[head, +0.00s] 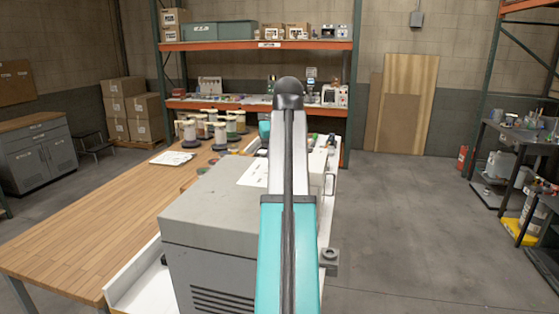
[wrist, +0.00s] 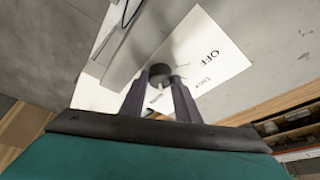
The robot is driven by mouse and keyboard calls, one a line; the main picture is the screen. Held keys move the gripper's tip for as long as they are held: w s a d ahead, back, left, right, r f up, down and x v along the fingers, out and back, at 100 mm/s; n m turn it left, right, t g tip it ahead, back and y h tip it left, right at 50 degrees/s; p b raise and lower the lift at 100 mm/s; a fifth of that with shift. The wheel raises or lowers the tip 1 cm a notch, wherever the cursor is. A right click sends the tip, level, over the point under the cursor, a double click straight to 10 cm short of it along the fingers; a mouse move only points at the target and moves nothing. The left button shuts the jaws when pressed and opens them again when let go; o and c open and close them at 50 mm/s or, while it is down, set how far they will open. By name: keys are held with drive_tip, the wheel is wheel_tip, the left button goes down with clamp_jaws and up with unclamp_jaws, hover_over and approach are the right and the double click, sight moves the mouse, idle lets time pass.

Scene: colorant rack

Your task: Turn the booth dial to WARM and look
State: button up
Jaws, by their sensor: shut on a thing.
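In the wrist view the booth dial is a small dark round knob (wrist: 159,70) on a pale panel. My gripper (wrist: 160,80) has its two dark fingers on either side of it, closed on it. No WARM mark can be made out, and I cannot tell which mark the dial points to. In the head view my arm covers the gripper and the dial.
A grey louvred box (head: 205,225) stands by the wooden bench (head: 100,235), close to my arm. Several spools or jars (head: 212,130) and a white sheet (head: 172,158) lie on the bench. A shelf rack (head: 255,46) stands behind.

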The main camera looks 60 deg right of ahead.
drive_tip(key=shift+w+m+g+h+p, duration=0.1)
drive_tip(key=shift+m+g+h+p, duration=0.3)
drive_tip(key=shift+m, duration=1.1)
drive_tip(key=o, duration=1)
drive_tip(key=shift+r, duration=0.1)
drive_tip(key=p+v, duration=0.7)
drive_tip(key=v, duration=0.5)
drive_tip(key=shift+w, duration=0.1)
